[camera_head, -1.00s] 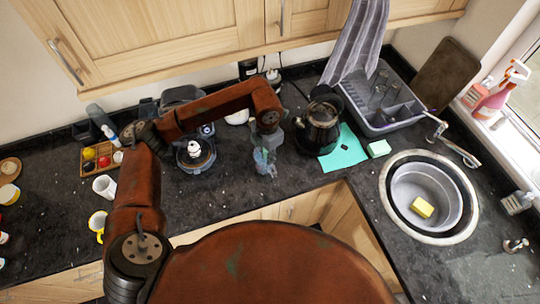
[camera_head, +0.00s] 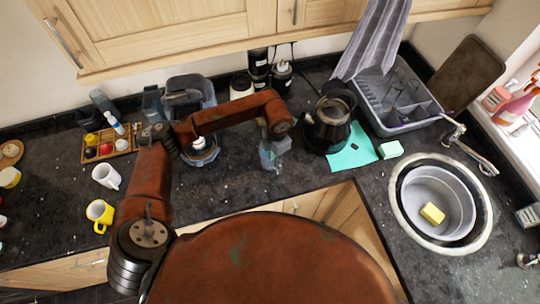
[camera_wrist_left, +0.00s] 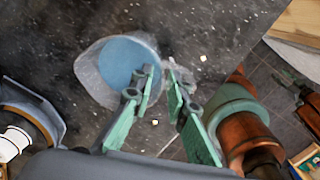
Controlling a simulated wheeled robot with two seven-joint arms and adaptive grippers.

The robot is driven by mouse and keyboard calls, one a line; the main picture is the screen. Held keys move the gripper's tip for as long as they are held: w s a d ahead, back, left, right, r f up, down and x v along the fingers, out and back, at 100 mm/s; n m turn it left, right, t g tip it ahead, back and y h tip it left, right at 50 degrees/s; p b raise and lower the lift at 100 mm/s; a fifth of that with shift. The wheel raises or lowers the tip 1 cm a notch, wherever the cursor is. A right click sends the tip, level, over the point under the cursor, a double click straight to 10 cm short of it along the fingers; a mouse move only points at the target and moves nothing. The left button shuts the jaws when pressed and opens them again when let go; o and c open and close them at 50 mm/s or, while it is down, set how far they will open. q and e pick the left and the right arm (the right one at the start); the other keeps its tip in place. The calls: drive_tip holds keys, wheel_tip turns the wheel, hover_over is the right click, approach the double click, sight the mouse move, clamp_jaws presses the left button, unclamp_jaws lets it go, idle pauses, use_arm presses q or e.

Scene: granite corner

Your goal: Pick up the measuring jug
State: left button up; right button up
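The measuring jug (camera_head: 267,160) is clear with a bluish tint and stands on the dark counter left of the kettle. In the left wrist view the jug (camera_wrist_left: 117,62) shows a round blue surface inside a clear body. My left gripper (camera_head: 274,148) is over the jug's right side and partly hides it. In the wrist view my left gripper (camera_wrist_left: 162,73) has its two green fingers apart at the jug's right edge. Clear material, perhaps the handle, shows near the fingertips; contact cannot be told. My right gripper seems to show small at that view's right edge, its state unclear.
A dark kettle (camera_head: 328,122) stands close on the right, beside a turquoise cloth (camera_head: 352,152). A blender-like appliance (camera_head: 187,100) is behind left. A white mug (camera_head: 106,176) and yellow mug (camera_head: 99,213) stand left. The sink (camera_head: 398,205) is right. The counter's front edge is near.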

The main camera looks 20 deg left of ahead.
use_arm(q)
drive_tip(key=shift+f, duration=0.5)
drive_tip(key=f+p, duration=0.1)
drive_tip(key=f, duration=0.3)
drive_tip(key=shift+w, duration=0.2)
clamp_jaws()
drive_tip(key=shift+w+r, duration=0.1)
drive_tip(key=shift+r, duration=0.05)
